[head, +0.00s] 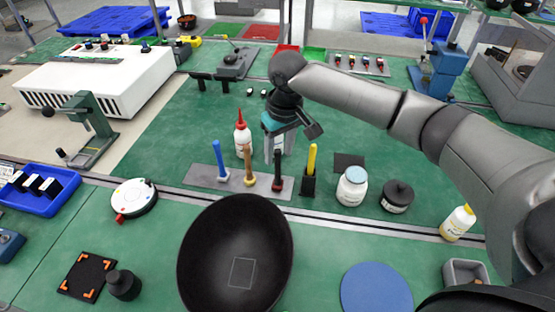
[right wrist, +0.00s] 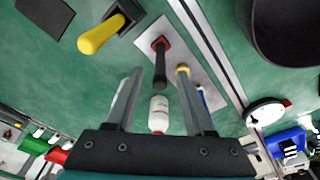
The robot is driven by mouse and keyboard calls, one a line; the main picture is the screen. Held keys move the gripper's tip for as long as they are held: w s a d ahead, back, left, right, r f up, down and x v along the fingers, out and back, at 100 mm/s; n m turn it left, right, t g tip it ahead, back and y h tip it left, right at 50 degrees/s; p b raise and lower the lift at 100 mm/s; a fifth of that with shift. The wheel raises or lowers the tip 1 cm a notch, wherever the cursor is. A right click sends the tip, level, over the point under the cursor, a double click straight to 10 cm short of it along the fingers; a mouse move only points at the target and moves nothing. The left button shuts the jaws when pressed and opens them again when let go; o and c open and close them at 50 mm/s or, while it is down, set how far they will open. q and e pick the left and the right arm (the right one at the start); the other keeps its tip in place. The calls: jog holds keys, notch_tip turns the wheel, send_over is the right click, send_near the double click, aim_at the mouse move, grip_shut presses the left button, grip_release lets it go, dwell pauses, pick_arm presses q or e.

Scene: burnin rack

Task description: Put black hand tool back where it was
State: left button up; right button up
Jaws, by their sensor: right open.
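The black hand tool (head: 277,171) stands upright with its red base on a grey plate (head: 202,176), at the right end of a row. A blue-handled tool (head: 220,160) and a tan-handled tool (head: 249,165) stand left of it. My right gripper (head: 279,154) is open, just above and behind the black tool. In the right wrist view, the black handle (right wrist: 160,66) appears between the tips of the open fingers (right wrist: 158,78); I see no contact. The tan tool (right wrist: 183,72) shows beside one finger. My left gripper is not in view.
A yellow-handled tool (head: 312,158) stands in a black holder (head: 308,182) close right of the plate. A red-tipped white bottle (head: 242,138) is behind the plate. A white jar (head: 352,187) stands further right. A large black bowl (head: 205,245) is in front.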

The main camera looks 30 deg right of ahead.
jog(key=r, duration=0.3)
jog(key=r+p, duration=0.1)
jog(key=r, duration=0.1)
jog(key=shift+s+r, duration=0.25)
jog(key=shift+s, duration=0.1)
